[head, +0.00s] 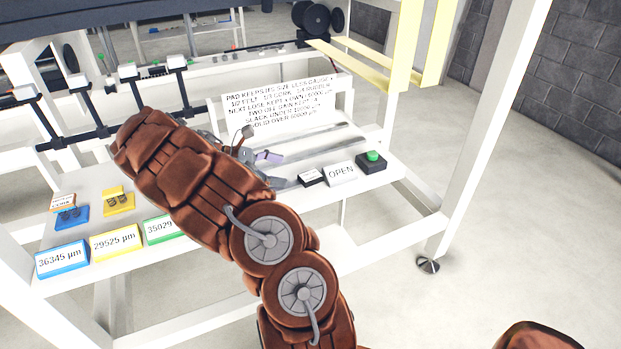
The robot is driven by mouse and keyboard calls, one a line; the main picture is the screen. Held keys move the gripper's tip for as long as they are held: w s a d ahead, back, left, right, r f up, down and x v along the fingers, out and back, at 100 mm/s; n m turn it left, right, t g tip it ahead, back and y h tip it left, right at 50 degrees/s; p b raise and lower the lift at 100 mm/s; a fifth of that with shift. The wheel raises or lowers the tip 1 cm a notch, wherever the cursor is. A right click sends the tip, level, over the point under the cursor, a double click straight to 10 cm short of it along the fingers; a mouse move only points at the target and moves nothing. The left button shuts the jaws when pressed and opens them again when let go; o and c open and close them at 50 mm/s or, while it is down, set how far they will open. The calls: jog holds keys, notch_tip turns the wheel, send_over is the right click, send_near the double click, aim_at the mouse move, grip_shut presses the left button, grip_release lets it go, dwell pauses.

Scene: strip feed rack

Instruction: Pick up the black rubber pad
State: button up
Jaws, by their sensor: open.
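My gripper (258,158) is over the white shelf at the end of my brown arm, just below the printed sign. It is open; its fingers are small and partly covered by the arm. I cannot make out a black rubber pad for certain. A small dark block with a white label (311,177) lies on the shelf to the right of my gripper, apart from it, but I cannot tell its material. My arm hides the middle of the shelf.
A blue tray (72,218) and a yellow tray (119,203) stand left, behind number cards. A white OPEN card (341,174) and a green button (373,155) are at the right. A printed sign (280,100) stands behind. Yellow strips (408,45) hang at the upper right.

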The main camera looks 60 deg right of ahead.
aim_at(308, 180)
jog(key=x, duration=0.2)
jog(key=p+x, duration=0.1)
jog(key=x, duration=0.4)
jog(key=shift+s+d+r+p, duration=0.15)
jog(key=shift+s+r+p, duration=0.1)
jog(key=shift+s+p, duration=0.05)
jog(key=shift+s+d+f, duration=0.1)
jog(key=shift+d+f, duration=0.05)
jog(key=c, duration=1.3)
jog(key=shift+c, duration=0.2)
jog(key=c, duration=0.3)
jog(key=shift+r, duration=0.75)
jog(key=shift+s+a+r+b, duration=0.15)
jog(key=shift+r+b, duration=0.1)
jog(key=shift+r, duration=0.25)
jog(key=shift+s+a+r+b, duration=0.15)
jog(key=shift+r+b, duration=0.1)
jog(key=shift+r, duration=0.3)
jog(key=s+a, duration=0.2)
jog(key=s, duration=0.2)
jog(key=s+a+r+b, duration=0.1)
jog(key=s+a, duration=0.1)
jog(key=s, duration=0.3)
jog(key=s+a+b, duration=0.1)
jog(key=s+a, duration=0.2)
jog(key=s, duration=0.1)
jog(key=shift+s+a+r, duration=0.1)
jog(key=shift+s+r, duration=0.1)
